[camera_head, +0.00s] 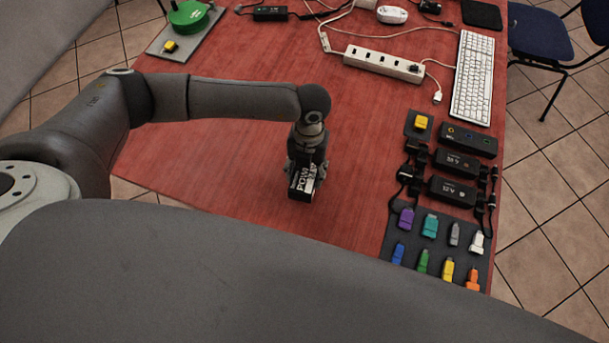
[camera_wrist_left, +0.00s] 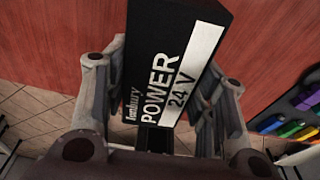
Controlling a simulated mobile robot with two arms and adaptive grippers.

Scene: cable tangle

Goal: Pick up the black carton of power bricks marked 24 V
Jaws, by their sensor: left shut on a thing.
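The black carton (camera_head: 301,184) carries white lettering that starts with "POW" in the head view. In the left wrist view the carton (camera_wrist_left: 172,40) reads "POWER" and "24 V", the latter on a white stripe. My left gripper (camera_head: 305,172) comes down on it from above. In the wrist view the fingers of the left gripper (camera_wrist_left: 160,100) stand on both sides of the carton, shut on it. I cannot tell whether the carton touches the table. My right gripper is not in view.
The red table (camera_head: 240,150) is clear around the carton. At right lie a grey mat (camera_head: 390,229) with several coloured plugs, black power bricks (camera_head: 452,190) with cables, a white keyboard (camera_head: 474,78) and a white power strip (camera_head: 382,62). A green round object (camera_head: 188,16) sits at far left.

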